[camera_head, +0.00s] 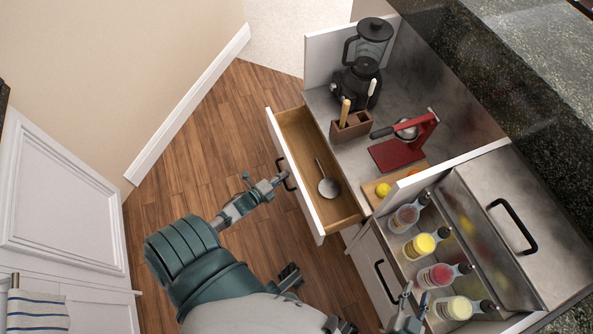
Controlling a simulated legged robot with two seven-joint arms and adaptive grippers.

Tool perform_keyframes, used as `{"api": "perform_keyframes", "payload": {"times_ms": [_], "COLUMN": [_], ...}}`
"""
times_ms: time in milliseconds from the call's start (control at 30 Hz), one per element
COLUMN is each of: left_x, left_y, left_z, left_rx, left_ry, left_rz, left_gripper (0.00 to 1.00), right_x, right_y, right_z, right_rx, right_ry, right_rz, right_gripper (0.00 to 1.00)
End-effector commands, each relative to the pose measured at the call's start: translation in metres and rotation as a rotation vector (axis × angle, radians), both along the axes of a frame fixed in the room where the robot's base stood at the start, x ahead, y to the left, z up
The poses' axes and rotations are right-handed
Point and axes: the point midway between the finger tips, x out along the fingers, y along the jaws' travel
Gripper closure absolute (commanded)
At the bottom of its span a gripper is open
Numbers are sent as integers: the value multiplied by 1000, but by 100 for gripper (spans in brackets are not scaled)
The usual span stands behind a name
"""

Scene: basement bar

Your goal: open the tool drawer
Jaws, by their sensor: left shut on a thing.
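The tool drawer (289,147) is pulled out from the counter, with a white front and a wooden inside. A strainer or ladle-like tool (327,186) lies in it. The dark handle (281,166) is on the drawer's white front. My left gripper (281,180) is shut on this handle, at its lower end. My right gripper (415,294) is at the bottom right, beside the bottle rack, its two fingertips apart and nothing seen between them.
Several sauce bottles (420,246) stand in a rack beside a steel lidded box (518,226). A blender (364,65), a wooden utensil holder (350,128) and a red press (397,152) are on the counter. Wooden floor (215,125) is clear left of the drawer.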

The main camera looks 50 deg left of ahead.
Motion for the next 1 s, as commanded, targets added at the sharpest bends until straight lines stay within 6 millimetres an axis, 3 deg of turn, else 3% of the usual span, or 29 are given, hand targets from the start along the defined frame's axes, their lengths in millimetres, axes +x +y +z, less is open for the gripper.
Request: {"api": "perform_keyframes", "payload": {"times_ms": [33, 300, 833, 867, 900, 1000], "left_x": [-9, -39, -46, -46, -46, -46], "left_y": [14, 27, 30, 31, 30, 28], "left_z": [2, 1, 1, 2, 1, 2], "left_rx": [8, 7, 6, 5, 5, 5], "left_ry": [5, 5, 3, 3, 2, 1], "left_rz": [16, 16, 17, 18, 17, 14], "left_gripper": [100, 100, 100, 82, 77, 77], "right_x": [-3, -12, -15, -15, -15, -15], "right_y": [-2, -6, -10, -10, -10, -10], "right_z": [-2, -17, -22, -22, -22, -22], "right_rx": [-10, -37, -40, -40, -40, -40], "right_ry": [30, 131, 156, 156, 156, 156], "right_rz": [-1, -4, -3, -3, -3, -3], "right_gripper": [60, 60, 60, 60, 60, 60]}}
